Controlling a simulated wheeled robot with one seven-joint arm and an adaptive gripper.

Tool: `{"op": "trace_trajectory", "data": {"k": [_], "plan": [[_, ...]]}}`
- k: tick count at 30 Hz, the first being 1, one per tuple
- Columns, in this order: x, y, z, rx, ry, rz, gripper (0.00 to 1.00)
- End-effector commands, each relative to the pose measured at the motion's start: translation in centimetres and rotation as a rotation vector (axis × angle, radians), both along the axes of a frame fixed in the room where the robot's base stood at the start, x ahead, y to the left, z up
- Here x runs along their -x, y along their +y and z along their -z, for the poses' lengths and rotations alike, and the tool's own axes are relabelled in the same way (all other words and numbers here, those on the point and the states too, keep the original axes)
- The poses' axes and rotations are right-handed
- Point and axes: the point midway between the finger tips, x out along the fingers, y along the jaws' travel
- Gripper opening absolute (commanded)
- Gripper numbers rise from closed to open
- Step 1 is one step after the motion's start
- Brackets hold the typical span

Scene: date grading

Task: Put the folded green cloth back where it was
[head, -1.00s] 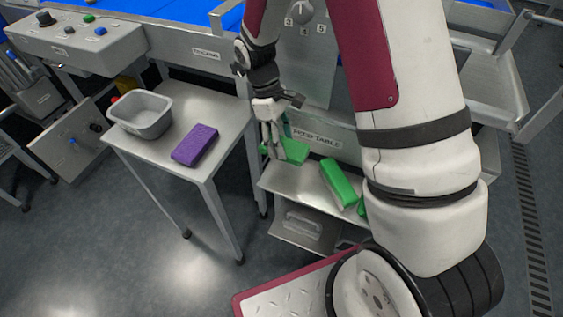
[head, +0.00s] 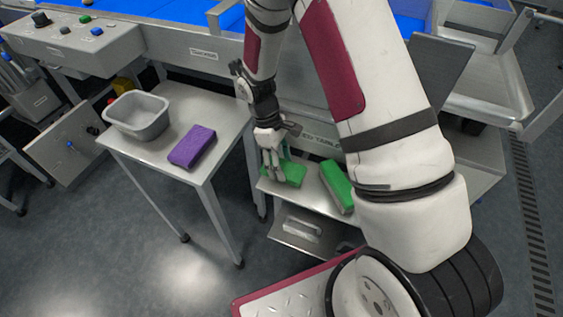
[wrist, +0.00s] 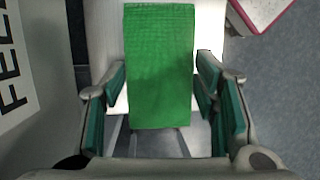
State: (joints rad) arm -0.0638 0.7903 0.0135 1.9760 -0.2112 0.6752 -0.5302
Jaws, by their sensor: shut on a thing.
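The folded green cloth (head: 292,173) is between the fingers of my gripper (head: 273,173), over the left part of a low metal shelf (head: 312,206). I cannot tell whether its underside touches the shelf. In the wrist view the cloth (wrist: 160,65) is a flat green rectangle reaching away between the two green-padded fingers (wrist: 163,112). My gripper is shut on it. A second green piece (head: 337,187), longer and block-like, lies on the shelf to the right, apart from the held cloth. My arm covers part of the shelf's right side.
A side table (head: 222,118) on the left holds a grey tub (head: 137,117) and a folded purple cloth (head: 192,146). The blue-belted machine (head: 170,10) stands behind. A lower tray (head: 300,240) sits under the shelf. Bare shelf shows between the two green pieces.

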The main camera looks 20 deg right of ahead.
Motion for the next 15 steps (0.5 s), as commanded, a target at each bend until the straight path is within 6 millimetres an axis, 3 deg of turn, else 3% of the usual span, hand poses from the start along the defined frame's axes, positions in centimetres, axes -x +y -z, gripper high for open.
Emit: {"op": "trace_trajectory", "data": {"k": [2, 3, 15], "plan": [[0.01, 0.00, 0.28, -0.001, 0.001, 0.000, 0.10], [0.00, 0.00, 0.24, 0.000, 0.000, 0.000, 0.61], [0.02, 0.01, -0.20, -0.001, -0.001, 0.000, 0.63]]}}
